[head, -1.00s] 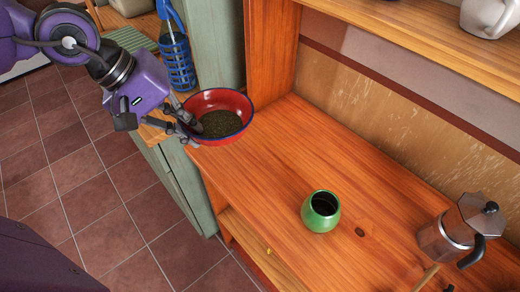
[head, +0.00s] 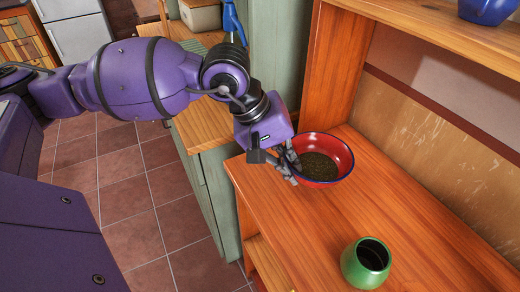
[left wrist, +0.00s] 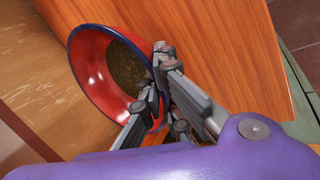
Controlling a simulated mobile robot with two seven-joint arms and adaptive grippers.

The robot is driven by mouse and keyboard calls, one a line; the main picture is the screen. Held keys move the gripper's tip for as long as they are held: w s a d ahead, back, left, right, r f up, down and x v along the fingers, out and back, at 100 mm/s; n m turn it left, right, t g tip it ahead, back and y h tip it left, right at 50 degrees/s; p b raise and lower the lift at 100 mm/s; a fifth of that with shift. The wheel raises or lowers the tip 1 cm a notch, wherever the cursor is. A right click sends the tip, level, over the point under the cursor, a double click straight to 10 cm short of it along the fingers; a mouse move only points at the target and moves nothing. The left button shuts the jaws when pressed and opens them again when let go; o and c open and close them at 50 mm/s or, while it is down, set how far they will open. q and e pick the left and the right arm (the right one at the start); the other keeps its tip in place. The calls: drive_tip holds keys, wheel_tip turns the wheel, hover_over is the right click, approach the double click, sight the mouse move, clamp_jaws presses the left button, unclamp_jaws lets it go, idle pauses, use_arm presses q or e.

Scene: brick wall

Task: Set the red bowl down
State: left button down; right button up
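The red bowl (head: 344,153) has a dark blue rim and a dark, grainy filling. In the head view it is upright over the back left part of the wooden counter (head: 400,215); I cannot tell whether its base touches the wood. My left gripper (head: 291,168) comes from the left and is shut on the bowl's near left rim. In the left wrist view the bowl (left wrist: 88,65) shows beside the fingers (left wrist: 152,100), which pinch its rim and hide part of it. My right gripper is not in view.
A green cup (head: 366,264) stands on the counter in front of the bowl. A wooden side panel (head: 345,70) rises behind the bowl, and a shelf (head: 450,45) with a blue pot (head: 487,10) is above. The counter's middle is clear.

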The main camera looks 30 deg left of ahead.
use_arm(q)
drive_tip(key=shift+w+d+f, duration=0.15)
drive_tip(key=shift+d, duration=0.15)
drive_tip(key=shift+f, duration=1.55)
drive_tip(key=shift+f, duration=0.15)
drive_tip(key=c, duration=2)
unclamp_jaws()
